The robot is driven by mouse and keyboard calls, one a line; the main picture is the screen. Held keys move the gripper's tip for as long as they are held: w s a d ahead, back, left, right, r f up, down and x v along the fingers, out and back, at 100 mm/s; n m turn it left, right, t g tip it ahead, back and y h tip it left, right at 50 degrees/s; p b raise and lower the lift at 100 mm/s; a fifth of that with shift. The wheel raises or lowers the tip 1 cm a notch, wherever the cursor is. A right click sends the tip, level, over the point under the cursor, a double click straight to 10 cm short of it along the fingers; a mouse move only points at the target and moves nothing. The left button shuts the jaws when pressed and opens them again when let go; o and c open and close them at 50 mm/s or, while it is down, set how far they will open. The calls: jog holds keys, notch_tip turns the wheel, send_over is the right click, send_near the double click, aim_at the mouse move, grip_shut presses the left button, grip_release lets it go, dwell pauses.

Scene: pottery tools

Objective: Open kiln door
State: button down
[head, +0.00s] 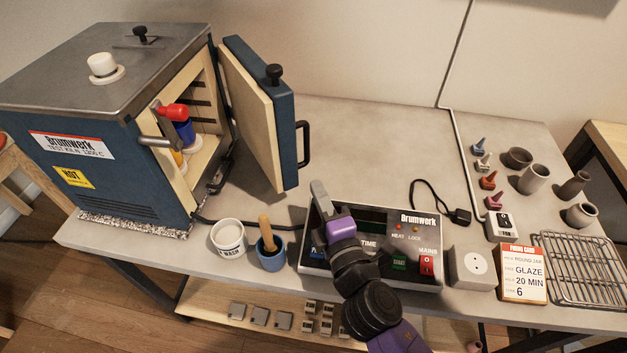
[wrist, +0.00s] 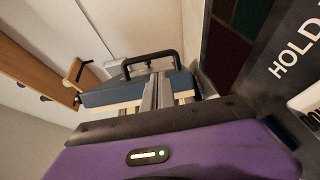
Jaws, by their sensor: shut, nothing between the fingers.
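The kiln (head: 110,130) is a blue box with a grey top at the left of the table in the head view. Its door (head: 265,115) stands swung wide open to the right, blue outside with a cream inner lining. A black handle (head: 305,143) is on the door's outer face. The door handle also shows in the wrist view (wrist: 150,58), beyond the fingers. My gripper (head: 319,192) is shut and empty, to the right of and below the door, above the controller panel.
The controller panel (head: 375,245) lies under my gripper. A white cup (head: 229,238) and a blue cup (head: 270,255) with a wooden tool stand left of it. To the right are a white socket box (head: 472,268), a firing card (head: 523,275), a wire rack (head: 585,270) and small pots (head: 534,179).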

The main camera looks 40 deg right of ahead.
jog(key=p+x, duration=0.2)
jog(key=x, duration=0.6)
jog(key=shift+w, duration=0.35)
jog(key=shift+d, duration=0.2)
